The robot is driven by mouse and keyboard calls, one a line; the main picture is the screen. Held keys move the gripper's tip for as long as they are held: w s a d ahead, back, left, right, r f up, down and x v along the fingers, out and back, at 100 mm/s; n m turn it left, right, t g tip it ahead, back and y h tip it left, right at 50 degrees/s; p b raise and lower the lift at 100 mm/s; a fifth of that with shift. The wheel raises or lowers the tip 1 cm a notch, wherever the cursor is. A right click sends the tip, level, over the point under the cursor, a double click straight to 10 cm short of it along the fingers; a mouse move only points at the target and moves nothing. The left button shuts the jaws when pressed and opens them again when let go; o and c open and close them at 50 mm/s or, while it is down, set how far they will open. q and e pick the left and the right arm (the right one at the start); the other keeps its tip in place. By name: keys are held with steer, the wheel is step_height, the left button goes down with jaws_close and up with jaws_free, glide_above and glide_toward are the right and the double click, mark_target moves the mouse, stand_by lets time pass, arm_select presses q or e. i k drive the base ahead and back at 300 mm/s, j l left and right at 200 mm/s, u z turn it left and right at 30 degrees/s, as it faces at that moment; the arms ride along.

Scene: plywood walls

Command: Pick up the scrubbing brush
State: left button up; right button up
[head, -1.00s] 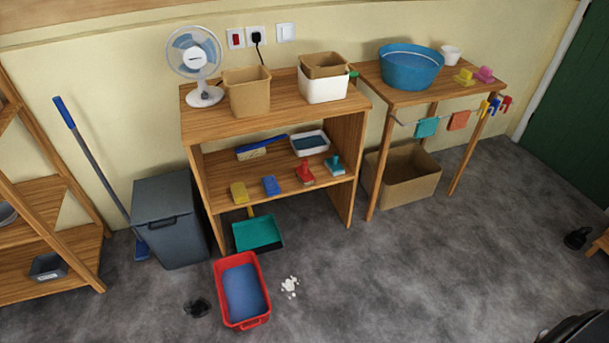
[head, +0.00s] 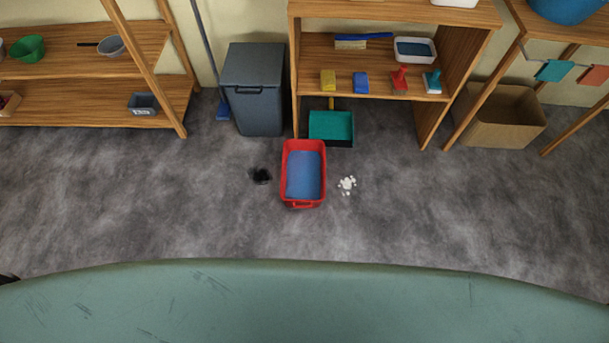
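The middle shelf of the wooden unit (head: 311,66) holds several cleaning tools. A long brush with a blue handle and pale bristles (head: 351,44) lies at the back left. A red-handled tool (head: 399,80) and a teal-handled tool (head: 433,82) stand upright at the front right, each on a block-like base. I cannot tell for certain which of these is the scrubbing brush. Neither of my grippers is in view.
A red tub (head: 317,150) with blue contents stands on the floor before the unit, near a teal dustpan (head: 331,127), white bits (head: 347,185) and a dark clump (head: 261,175). A grey bin (head: 254,90) stands left. A cardboard box (head: 502,116) stands right.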

mark_target(398, 79)
steer(key=i+l+u, duration=0.35)
steer(key=l, duration=0.3)
steer(key=i+l+u, duration=0.2)
steer(key=l, duration=0.2)
steer(key=i+l+u, duration=0.15)
steer(key=l, duration=0.2)
steer(key=l+u, duration=0.2)
steer(key=l, duration=0.2)
steer(key=i+l+u, duration=0.15)
steer(key=l, duration=0.3)
